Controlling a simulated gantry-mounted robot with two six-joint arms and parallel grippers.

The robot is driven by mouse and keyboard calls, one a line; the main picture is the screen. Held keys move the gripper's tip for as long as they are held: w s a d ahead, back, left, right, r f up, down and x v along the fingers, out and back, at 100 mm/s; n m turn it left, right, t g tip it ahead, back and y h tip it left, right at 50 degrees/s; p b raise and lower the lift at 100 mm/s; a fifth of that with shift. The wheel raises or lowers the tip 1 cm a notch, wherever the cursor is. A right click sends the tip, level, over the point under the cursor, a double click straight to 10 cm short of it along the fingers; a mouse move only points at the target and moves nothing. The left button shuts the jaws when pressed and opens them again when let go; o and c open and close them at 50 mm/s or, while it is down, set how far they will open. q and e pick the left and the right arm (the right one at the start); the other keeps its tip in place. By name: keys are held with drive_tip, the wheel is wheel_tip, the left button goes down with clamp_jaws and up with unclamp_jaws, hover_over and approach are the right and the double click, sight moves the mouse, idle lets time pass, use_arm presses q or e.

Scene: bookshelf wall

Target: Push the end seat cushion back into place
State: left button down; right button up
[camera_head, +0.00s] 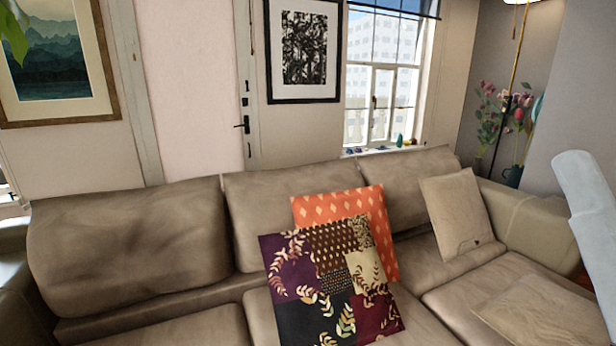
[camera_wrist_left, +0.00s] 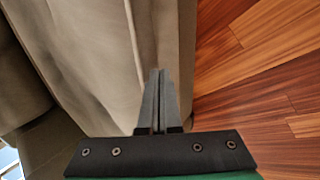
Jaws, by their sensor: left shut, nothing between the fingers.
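A long beige sofa runs across the head view. Its left-end seat cushion (camera_head: 180,328) shows at the bottom edge, with a strip of sofa between it and the back cushion; its front is cut off. The right-end seat cushion (camera_head: 470,277) also shows. My left gripper (camera_wrist_left: 157,75) is shut and empty in the left wrist view, over or close beside the sofa's beige upholstery (camera_wrist_left: 90,55); I cannot tell whether it touches. My left gripper is not in the head view. My right gripper is out of view.
A patchwork pillow (camera_head: 330,285) and an orange pillow (camera_head: 375,215) lean mid-sofa. A beige pillow (camera_head: 457,212) leans at right; another (camera_head: 540,312) lies on the right seat. Bare wooden floor (camera_wrist_left: 255,70) lies beside the sofa in the left wrist view.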

use_arm(q)
drive_tip(key=shift+w, duration=0.1)
idle(0.4)
drive_tip(key=shift+w+a+b, duration=0.25)
drive_tip(key=shift+w+a, duration=0.1)
drive_tip(key=shift+w, duration=0.4)
drive_tip(key=shift+w+a+b, duration=0.2)
drive_tip(key=shift+w+a, duration=0.1)
drive_tip(key=shift+w, duration=0.45)
drive_tip(key=shift+w+a+b, duration=0.25)
drive_tip(key=shift+w+a, duration=0.1)
drive_tip(key=shift+w, duration=0.4)
drive_tip(key=shift+s+d+r+p, duration=0.1)
drive_tip(key=shift+s+r+p, duration=0.1)
drive_tip(key=shift+s+p, duration=0.15)
drive_tip(key=s, duration=0.1)
drive_tip(key=s+d+p, duration=0.1)
drive_tip(key=s, duration=0.1)
drive_tip(key=s+d+p, duration=0.1)
drive_tip(key=s, duration=0.1)
drive_tip(key=shift+f, duration=0.2)
